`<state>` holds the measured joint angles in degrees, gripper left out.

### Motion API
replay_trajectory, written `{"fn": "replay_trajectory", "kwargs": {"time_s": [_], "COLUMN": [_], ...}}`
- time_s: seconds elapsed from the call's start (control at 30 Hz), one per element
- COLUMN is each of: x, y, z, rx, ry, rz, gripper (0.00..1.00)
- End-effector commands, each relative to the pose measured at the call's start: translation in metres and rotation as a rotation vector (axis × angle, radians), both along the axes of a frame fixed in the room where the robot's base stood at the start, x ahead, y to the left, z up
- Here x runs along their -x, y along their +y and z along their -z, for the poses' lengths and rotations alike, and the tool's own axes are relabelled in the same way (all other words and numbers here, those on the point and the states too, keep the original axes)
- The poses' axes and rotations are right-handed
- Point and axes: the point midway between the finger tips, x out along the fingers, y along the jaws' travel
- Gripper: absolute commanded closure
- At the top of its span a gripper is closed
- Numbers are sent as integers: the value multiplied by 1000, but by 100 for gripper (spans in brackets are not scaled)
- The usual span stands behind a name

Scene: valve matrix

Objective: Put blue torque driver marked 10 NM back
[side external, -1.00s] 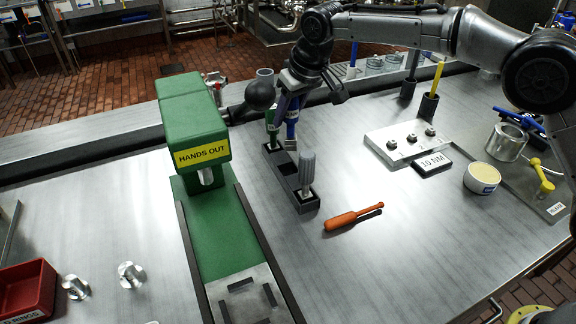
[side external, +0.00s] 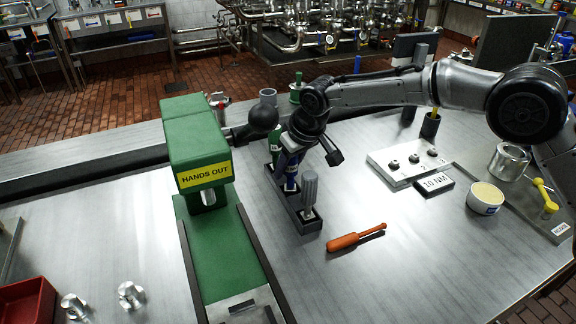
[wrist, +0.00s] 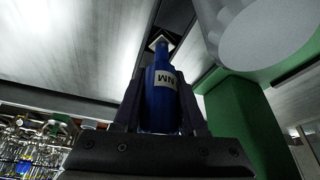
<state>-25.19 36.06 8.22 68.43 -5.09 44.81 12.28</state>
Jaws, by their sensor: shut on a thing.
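My gripper (side external: 291,160) is shut on the blue torque driver (side external: 290,180), holding it upright over the middle of the dark rack (side external: 309,224). In the wrist view the blue driver (wrist: 162,98) sits between my fingers (wrist: 160,115), with a white label reading NM upside down; its number is not legible. The driver's lower end is at the rack, but I cannot tell whether it is in the slot. A green driver (side external: 275,138) stands in the rack's far end and a grey-handled one (side external: 309,188) in its near end.
A green press marked HANDS OUT (side external: 200,150) stands close left of the rack. An orange driver (side external: 355,238) lies on the table to the right. A 10 NM block (side external: 434,184) lies beside a numbered plate (side external: 405,160).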

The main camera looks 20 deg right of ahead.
Motion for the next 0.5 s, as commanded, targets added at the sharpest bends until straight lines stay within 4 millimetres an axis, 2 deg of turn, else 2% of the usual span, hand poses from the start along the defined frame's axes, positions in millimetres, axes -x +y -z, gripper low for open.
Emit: {"fn": "replay_trajectory", "kwargs": {"time_s": [0.5], "x": [1], "y": [0], "z": [16], "rx": [3], "ry": [6], "rz": [0], "gripper": [100]}}
